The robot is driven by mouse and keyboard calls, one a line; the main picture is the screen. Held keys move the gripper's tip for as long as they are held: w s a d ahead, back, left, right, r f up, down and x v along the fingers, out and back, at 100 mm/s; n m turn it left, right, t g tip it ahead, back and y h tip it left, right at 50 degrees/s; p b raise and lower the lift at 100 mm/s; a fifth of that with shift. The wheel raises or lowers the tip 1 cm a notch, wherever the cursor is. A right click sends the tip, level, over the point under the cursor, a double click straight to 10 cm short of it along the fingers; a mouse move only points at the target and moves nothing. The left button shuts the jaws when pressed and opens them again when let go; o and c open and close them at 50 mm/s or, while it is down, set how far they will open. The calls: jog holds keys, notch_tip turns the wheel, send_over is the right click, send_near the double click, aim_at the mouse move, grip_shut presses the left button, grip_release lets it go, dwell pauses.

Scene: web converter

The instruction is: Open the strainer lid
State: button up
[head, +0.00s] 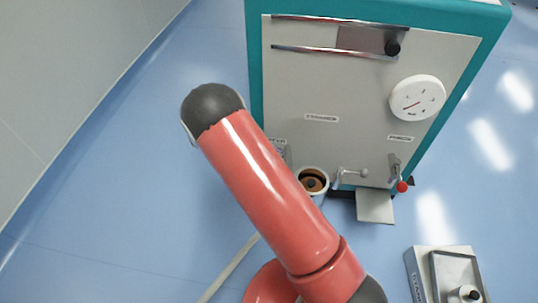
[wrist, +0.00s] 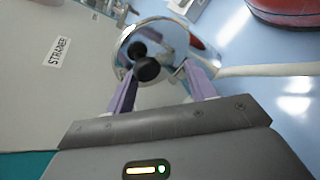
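The strainer lid (wrist: 172,38) is a round, mirror-like metal disc with a black knob (wrist: 148,70) standing out from it, in the upper middle of the wrist view. A second dark ball on the disc looks like the knob's reflection. The lid appears shut. In the head view the strainer (head: 312,181) is a small round pot low on the machine's front, partly behind my red arm. My gripper (wrist: 159,68) is open, with its two purple fingers apart. The knob shows between the fingertips; I cannot tell whether either finger touches it. The head view hides my gripper.
The grey and teal machine (head: 330,95) has a dial (head: 417,98), a red-knobbed lever (head: 402,186) and a small tap (head: 350,174) beside the strainer. A STRAINER label (wrist: 57,52) is left of the lid. A grey box (head: 420,275) stands front right. Blue floor is clear at left.

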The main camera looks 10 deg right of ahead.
jog(key=shift+r, duration=0.2)
dwell(0.3)
jog(key=v, duration=0.7)
jog(key=shift+w+a, duration=0.15)
jog(key=shift+a, duration=0.2)
jog(key=shift+d+r, duration=0.1)
jog(key=shift+r, duration=0.1)
jog(key=s+d+r+m+t+y, duration=0.1)
jog(key=s+d+r+y, duration=0.3)
jog(key=r, duration=0.3)
jog(key=s+d+r+m+t+y, duration=0.1)
jog(key=s+d+r+y, duration=0.3)
jog(key=r, duration=0.4)
jog(key=s+d+r+m+t+y, duration=0.1)
jog(key=s+d+r+t+y, duration=0.1)
jog(key=s, duration=0.6)
jog(key=s+d+r+m+t+y, duration=0.2)
jog(key=s+r+t+y, duration=0.1)
jog(key=s, duration=0.5)
jog(key=r+t, duration=0.1)
jog(key=t, duration=0.1)
jog(key=shift+d+r+t+p, duration=0.25)
jog(key=shift+d+t+p, duration=0.05)
jog(key=shift+t+p, duration=0.1)
